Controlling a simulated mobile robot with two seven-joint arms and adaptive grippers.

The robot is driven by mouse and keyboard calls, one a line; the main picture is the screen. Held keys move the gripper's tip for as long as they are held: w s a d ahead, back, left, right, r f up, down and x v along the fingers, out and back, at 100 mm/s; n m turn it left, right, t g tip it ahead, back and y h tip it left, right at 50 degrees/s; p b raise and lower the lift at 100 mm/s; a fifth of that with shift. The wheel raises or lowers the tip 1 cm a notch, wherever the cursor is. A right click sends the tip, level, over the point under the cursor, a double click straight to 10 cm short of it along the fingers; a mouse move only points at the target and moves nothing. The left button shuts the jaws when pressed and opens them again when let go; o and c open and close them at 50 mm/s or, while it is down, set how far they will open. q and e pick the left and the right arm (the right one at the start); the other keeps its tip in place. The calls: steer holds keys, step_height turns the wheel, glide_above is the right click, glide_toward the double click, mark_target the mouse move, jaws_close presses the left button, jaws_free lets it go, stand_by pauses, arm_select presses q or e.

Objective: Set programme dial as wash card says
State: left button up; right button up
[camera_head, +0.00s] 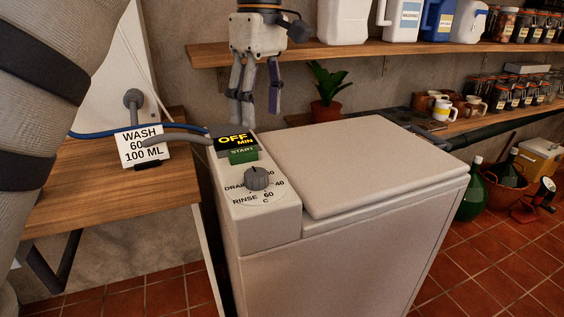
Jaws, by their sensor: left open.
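The programme dial (257,178) is a grey knob on the white washer's control panel (262,222). Around it are DRAIN, RINSE, 40, 60 C and a partly hidden number. I cannot tell surely which mark the knob points at. Above it are a green START button (243,156) and a black display (233,140) reading OFF MIN. My left gripper (256,112) is open and empty, above and behind the panel, apart from the dial.
The washer's closed lid (365,165) fills the middle. A wooden table (85,185) with blue and grey hoses is at left. A shelf (345,50) with jugs and jars runs behind, beside a potted plant (326,85). A green bottle (470,195) stands on the floor at right.

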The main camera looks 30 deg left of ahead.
mark_target(257, 172)
arm_select(q)
steer(key=f, duration=0.7)
steer(key=s+f+p, duration=0.1)
steer(key=f, duration=0.3)
steer(key=shift+s+a+f, duration=0.1)
steer(key=shift+a+f, duration=0.15)
steer(key=shift+f, duration=0.1)
steer(key=c, duration=1.2)
